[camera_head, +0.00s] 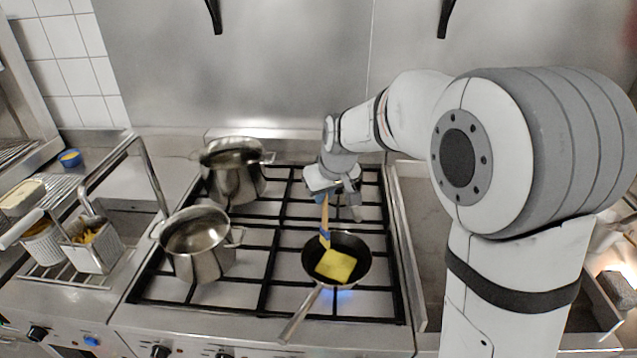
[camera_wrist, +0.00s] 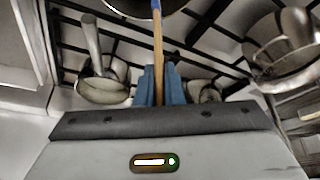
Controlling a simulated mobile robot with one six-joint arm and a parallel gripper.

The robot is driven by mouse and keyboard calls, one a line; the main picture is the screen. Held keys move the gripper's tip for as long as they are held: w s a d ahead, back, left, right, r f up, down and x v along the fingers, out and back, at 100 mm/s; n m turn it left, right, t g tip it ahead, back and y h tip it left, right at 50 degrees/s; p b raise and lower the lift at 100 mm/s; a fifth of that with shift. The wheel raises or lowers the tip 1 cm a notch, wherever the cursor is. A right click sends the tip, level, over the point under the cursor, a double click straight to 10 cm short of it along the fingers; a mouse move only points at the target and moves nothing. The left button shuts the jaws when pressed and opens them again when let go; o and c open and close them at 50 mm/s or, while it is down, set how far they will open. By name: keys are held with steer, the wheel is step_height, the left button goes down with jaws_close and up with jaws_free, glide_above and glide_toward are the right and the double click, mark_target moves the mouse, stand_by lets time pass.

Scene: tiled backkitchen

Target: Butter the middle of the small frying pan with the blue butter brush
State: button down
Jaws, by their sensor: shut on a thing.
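The small frying pan (camera_head: 364,250) is dark inside and sits on the front right burner, its handle pointing front left. A flat yellow square (camera_head: 336,266) lies in its middle. My gripper (camera_head: 325,197) is above the pan's far side, shut on the wooden handle of the blue butter brush (camera_head: 325,232). The brush points down, its blue band low over the pan by the yellow square; I cannot tell if its tip touches. In the wrist view the brush handle (camera_wrist: 158,50) stands between my blue fingers (camera_wrist: 157,88), with the pan (camera_wrist: 140,8) cut off at the top edge.
Two steel pots, front (camera_head: 198,262) and back (camera_head: 232,183), stand on the stove's left. Another pan (camera_wrist: 102,90) with a handle is behind my gripper. A blue flame (camera_head: 345,297) shows under the frying pan. Fryer baskets (camera_head: 95,255) stand far left.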

steer(key=shift+r+p, duration=1)
steer(key=shift+r, duration=1.05)
